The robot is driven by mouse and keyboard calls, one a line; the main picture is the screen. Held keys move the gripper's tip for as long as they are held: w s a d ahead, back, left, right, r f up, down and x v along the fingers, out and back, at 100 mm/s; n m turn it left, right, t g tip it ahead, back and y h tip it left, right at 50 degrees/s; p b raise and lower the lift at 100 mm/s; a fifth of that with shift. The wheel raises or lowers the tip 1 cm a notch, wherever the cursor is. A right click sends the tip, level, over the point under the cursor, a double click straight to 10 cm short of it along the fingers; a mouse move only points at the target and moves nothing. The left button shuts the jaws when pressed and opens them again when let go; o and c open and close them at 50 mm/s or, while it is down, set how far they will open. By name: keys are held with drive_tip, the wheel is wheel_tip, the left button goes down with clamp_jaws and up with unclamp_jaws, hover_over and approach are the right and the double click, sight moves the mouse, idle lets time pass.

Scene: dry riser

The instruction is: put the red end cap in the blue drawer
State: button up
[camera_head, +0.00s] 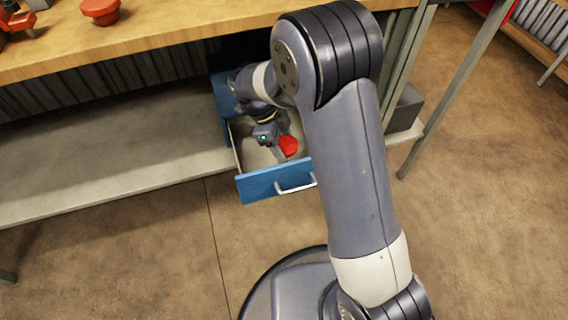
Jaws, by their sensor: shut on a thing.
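The blue drawer (262,186) is pulled out below the wooden bench, its front panel with a pale handle facing the open floor. My gripper (282,150) points down over the drawer's inside, reaching in from the back left. It is shut on the red end cap (289,146), which shows within the drawer's outline. I cannot tell whether the cap touches the drawer floor. My arm's large links hide the right part of the drawer and part of the bench.
The wooden bench top (180,32) overhangs the drawer from behind. A red, round, flanged part (100,10) stands on it, with other red parts at the top left corner. A grey shelf (110,168) runs left of the drawer. Metal bench legs (455,90) stand at right. Floor in front is clear.

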wheel_tip(320, 180, down, 7)
drive_tip(key=shift+f+b, duration=0.2)
drive_tip(key=shift+b, duration=0.95)
drive_tip(key=shift+f, duration=0.1)
drive_tip(key=o, duration=0.9)
drive_tip(key=p+v, duration=0.4)
drive_tip(key=v, duration=0.8)
drive_tip(key=shift+p, duration=0.35)
